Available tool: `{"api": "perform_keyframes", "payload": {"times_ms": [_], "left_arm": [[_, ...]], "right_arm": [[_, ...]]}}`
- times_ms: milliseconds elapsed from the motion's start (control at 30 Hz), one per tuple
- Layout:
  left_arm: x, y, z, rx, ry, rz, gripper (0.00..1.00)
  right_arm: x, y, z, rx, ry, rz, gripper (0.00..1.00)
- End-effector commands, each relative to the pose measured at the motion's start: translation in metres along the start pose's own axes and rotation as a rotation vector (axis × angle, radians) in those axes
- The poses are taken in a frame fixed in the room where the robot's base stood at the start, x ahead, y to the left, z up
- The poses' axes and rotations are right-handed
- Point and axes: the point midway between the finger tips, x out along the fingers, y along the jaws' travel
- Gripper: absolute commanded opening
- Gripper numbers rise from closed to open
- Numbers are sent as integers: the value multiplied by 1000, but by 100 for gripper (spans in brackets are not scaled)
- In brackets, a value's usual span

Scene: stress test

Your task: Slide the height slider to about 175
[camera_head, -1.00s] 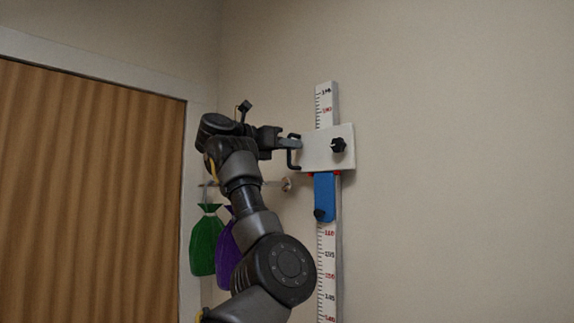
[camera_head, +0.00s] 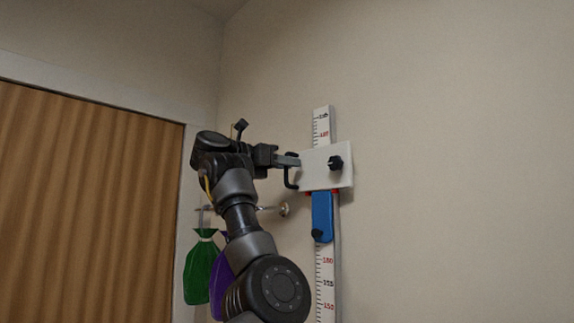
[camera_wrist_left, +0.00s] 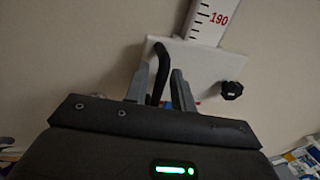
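The height slider is a white plate (camera_head: 319,166) with a black knob (camera_head: 335,162) and a black bar handle (camera_head: 290,178) on its left side. A blue block (camera_head: 322,215) sits below the plate. The slider rides on a white upright scale (camera_head: 325,283) with red and black numbers. The red 190 mark (camera_wrist_left: 219,18) shows above the plate (camera_wrist_left: 206,62). My right gripper is not in view.
A green bag (camera_head: 202,268) and a purple bag (camera_head: 223,283) hang from a wall rail left of the scale, partly behind my left arm. A brown ribbed panel (camera_head: 80,210) stands at the left. The wall right of the scale is bare.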

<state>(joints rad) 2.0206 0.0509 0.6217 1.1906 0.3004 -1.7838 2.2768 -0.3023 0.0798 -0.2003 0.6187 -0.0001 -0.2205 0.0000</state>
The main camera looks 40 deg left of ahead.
Motion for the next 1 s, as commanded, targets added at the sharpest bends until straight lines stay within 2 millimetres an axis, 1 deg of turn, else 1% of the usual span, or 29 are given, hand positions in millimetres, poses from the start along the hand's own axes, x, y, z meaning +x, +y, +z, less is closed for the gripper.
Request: {"api": "perform_keyframes", "payload": {"times_ms": [167,300,400,533,700,1000], "left_arm": [[-26,1,-6,0,-3,3,25],[-55,1,-6,1,-3,4,25],[-74,1,-5,1,-3,3,25],[-93,1,-3,1,-2,2,25],[-104,0,-1,0,0,0,25],[-105,0,0,0,-1,0,25]], "right_arm": [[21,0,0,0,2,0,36],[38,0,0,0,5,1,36],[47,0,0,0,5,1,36],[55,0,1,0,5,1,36],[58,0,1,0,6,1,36],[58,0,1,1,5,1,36]]}}
